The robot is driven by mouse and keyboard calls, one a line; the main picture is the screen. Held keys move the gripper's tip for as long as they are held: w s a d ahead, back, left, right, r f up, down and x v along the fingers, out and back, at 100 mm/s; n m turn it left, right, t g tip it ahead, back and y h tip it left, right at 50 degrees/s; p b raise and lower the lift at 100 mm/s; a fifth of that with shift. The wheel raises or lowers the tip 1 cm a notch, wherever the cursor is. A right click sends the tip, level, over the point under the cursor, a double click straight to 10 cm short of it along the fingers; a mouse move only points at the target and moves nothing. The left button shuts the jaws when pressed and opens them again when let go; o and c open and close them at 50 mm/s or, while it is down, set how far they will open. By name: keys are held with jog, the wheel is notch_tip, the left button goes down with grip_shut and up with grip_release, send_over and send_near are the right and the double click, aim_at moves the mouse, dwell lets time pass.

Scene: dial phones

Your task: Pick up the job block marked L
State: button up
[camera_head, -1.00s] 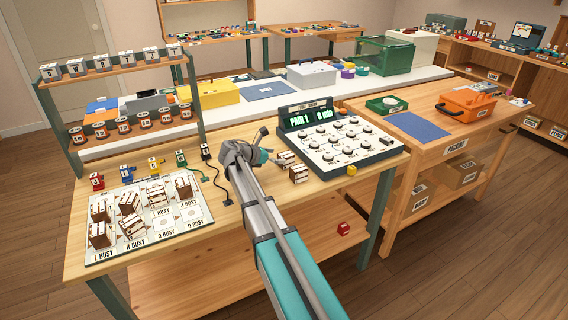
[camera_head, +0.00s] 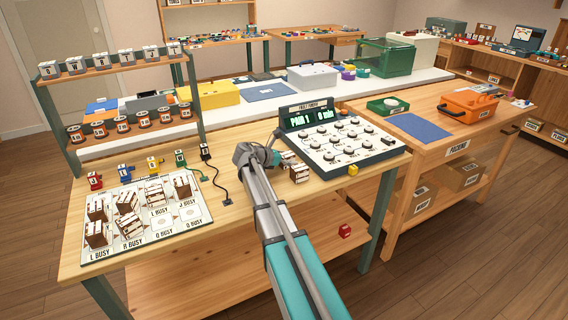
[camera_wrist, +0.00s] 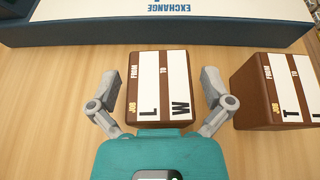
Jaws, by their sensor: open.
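A brown job block with a white top face (camera_wrist: 160,85) reads "JOB FROM L TO W" in the wrist view. My gripper (camera_wrist: 160,78) is open, with one grey finger on each side of this block. I cannot tell whether the fingers touch it or how low they are. In the head view this block (camera_head: 288,158) shows partly at the end of my gripper (camera_head: 277,157), left of the exchange console. A second job block (camera_wrist: 280,90), reading "FROM T TO L", stands to the right in the wrist view, and it shows nearer in the head view (camera_head: 299,174).
The exchange console (camera_head: 340,138) stands just beyond the blocks; its edge (camera_wrist: 160,30) crosses the top of the wrist view. A board with several blocks (camera_head: 160,228) lies at the table's left. A black cord (camera_head: 217,178) lies left of my arm.

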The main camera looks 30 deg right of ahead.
jog(key=shift+c, duration=0.3)
jog(key=c, duration=1)
